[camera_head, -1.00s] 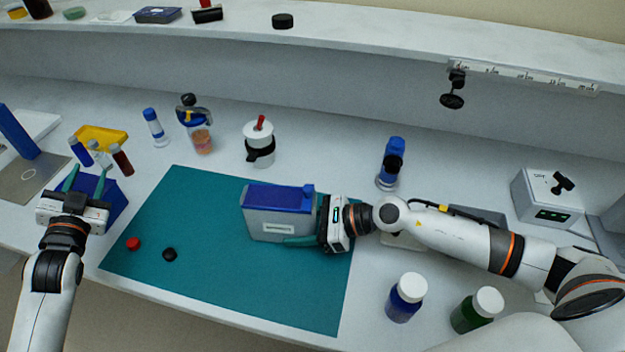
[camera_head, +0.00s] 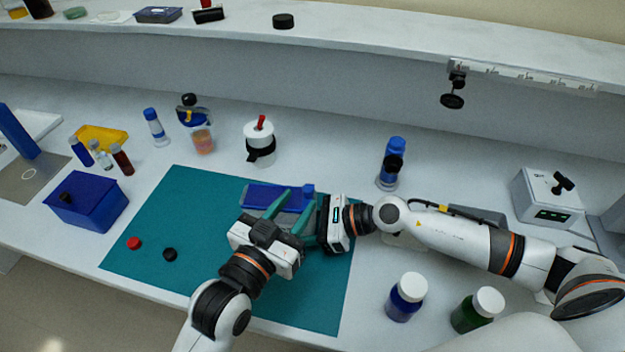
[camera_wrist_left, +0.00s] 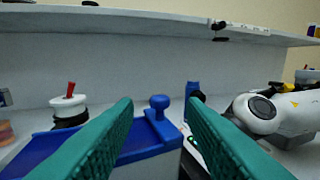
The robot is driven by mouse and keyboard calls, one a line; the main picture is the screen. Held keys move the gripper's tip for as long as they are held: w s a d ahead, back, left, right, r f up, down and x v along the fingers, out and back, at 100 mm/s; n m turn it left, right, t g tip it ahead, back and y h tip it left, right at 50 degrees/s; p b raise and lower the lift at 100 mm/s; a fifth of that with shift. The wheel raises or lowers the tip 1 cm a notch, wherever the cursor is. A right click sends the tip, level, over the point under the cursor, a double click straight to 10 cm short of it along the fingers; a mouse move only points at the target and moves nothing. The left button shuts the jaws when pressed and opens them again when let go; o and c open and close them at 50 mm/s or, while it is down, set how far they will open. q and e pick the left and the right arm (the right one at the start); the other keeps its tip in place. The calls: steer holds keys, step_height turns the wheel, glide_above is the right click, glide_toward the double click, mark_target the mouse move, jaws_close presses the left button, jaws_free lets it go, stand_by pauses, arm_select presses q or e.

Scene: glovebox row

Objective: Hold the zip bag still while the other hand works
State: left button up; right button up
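The zip bag (camera_head: 262,196) stands on the teal mat (camera_head: 190,215). It has a blue top strip and a grey body. A blue slider knob (camera_head: 308,188) sits at the right end of the strip. My right gripper (camera_head: 312,228) is shut on the bag's right end; its fingers are largely hidden now. My left gripper (camera_head: 300,202) is in front of the bag, fingers open and pointing at the slider end, covering most of the body. In the left wrist view the slider knob (camera_wrist_left: 159,102) shows in the gap between the open teal fingers, with no visible contact.
A red cap (camera_head: 134,243) and a black cap (camera_head: 170,254) lie on the mat's left. A blue box (camera_head: 88,205) stands left of the mat. A white pot (camera_head: 259,145) and a blue-topped bottle (camera_head: 391,165) stand behind. Two white-capped bottles (camera_head: 405,297) stand front right.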

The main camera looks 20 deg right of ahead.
mark_target(305, 192)
arm_select(q)
steer(key=x, duration=0.6)
steer(key=shift+w+d, duration=0.3)
jaws_close()
